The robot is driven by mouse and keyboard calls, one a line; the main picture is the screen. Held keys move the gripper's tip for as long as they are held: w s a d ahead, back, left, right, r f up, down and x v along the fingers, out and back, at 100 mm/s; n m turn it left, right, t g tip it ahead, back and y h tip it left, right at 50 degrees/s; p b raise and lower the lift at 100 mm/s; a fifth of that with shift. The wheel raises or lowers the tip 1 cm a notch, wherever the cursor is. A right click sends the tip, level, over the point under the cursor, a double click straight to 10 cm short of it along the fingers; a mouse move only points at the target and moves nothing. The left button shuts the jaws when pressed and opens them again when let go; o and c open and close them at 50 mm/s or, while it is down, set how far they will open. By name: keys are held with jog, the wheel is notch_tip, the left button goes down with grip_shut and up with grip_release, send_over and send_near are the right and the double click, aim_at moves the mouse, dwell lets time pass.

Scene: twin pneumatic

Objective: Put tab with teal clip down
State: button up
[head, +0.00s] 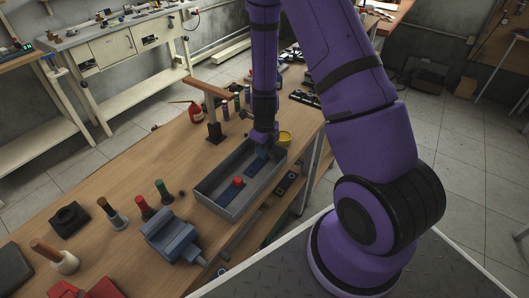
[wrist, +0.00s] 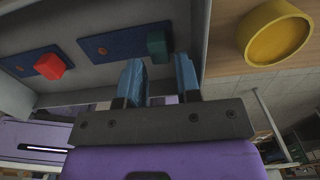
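A grey open tray (head: 206,192) stands on the wooden bench. The tab with teal clip is a flat blue plate (wrist: 115,42) with a teal block (wrist: 157,43) at one end, lying on the tray floor. A second blue plate (wrist: 24,64) with a red block (wrist: 49,66) lies beside it; the red block (head: 238,181) also shows in the head view. My gripper (wrist: 159,62) is over the tray's far end, its two blue fingers apart. The teal block shows in the gap just beyond the fingertips, with no finger visibly closed on it. In the head view my gripper hides the teal block.
A yellow round container (head: 285,138) stands just outside the tray's far end. A blue-grey vise (head: 170,238) and green-topped (head: 162,189) and red-topped (head: 145,207) tools stand near the tray's near end. A wooden-armed stand (head: 212,112) is behind.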

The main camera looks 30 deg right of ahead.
jog(key=s+a+r+n+t+y, duration=0.1)
jog(key=s+a+r+n, duration=0.2)
jog(key=r+n, duration=0.9)
jog(key=s+a+r+n+t, duration=0.2)
jog(key=s+r+n, duration=0.2)
jog(key=r, duration=1.6)
jog(key=s+r+n+t, duration=0.1)
jog(key=s+r+n, duration=0.4)
jog(key=s+n, duration=0.2)
jog(key=s+a+r+n+t+h, duration=0.1)
jog(key=s+r+n, duration=0.5)
jog(key=s+n, duration=0.2)
jog(key=shift+s+a+n, duration=0.2)
jog(key=shift+s+n, duration=0.1)
jog(key=shift+s, duration=0.1)
jog(key=shift+r, duration=0.1)
